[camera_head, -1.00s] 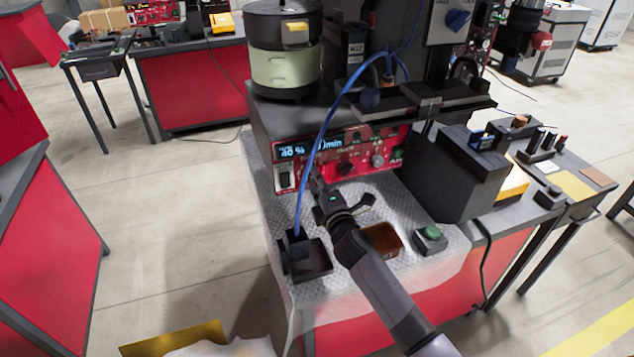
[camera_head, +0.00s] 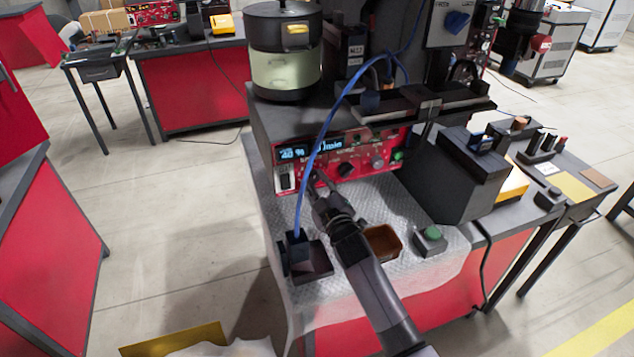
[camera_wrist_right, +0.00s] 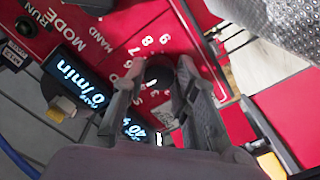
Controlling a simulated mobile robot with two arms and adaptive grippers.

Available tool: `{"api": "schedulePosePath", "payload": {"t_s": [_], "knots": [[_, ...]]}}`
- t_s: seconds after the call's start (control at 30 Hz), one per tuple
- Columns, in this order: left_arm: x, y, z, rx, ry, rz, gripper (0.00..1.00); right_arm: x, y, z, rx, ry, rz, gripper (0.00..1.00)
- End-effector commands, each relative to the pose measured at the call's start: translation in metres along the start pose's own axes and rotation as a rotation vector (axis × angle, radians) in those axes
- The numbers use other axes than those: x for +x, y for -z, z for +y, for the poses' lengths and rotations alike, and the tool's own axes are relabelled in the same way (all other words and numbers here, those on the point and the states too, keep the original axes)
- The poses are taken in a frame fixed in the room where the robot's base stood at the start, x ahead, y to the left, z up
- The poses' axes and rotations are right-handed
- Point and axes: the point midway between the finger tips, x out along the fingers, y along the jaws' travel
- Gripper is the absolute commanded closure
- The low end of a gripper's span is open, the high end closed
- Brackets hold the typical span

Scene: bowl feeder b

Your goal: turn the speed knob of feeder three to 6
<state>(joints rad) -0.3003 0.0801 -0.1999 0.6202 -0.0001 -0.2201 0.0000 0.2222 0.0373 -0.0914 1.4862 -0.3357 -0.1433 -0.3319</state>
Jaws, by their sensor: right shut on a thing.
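The red feeder control panel (camera_head: 372,155) faces me, with a lit display (camera_head: 295,152) reading about 40 % and a /min value. My right gripper (camera_head: 322,184) is at its lower left part. In the right wrist view my right gripper (camera_wrist_right: 155,95) has its two fingers on either side of the black speed knob (camera_wrist_right: 158,74), shut on it. In the head view the gripper mostly hides this knob. My left gripper is not in view.
A blue hose (camera_head: 312,150) hangs in front of the panel into a small black holder (camera_head: 318,262). A brown tray (camera_head: 382,243) and a green button box (camera_head: 431,238) stand on the bench mat. Another dark knob (camera_head: 346,170) sits right of the gripper.

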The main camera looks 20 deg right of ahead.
Motion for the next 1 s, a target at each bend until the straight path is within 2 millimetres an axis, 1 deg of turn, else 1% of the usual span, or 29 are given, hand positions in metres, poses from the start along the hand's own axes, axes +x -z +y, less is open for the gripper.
{"api": "schedulePosePath", "payload": {"t_s": [0.3,0.6,0.8,1.0], "knots": [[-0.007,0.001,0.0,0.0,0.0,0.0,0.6,-0.001,-0.001,-0.002,0.301,0.002,-0.004,1.0],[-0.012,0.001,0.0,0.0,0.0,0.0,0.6,-0.001,-0.001,-0.003,0.539,0.002,-0.005,1.0],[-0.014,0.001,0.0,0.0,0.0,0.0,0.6,-0.001,-0.001,-0.003,0.645,0.002,-0.005,1.0],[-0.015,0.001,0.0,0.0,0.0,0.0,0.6,-0.001,-0.001,-0.004,0.703,0.002,-0.005,1.0]]}}
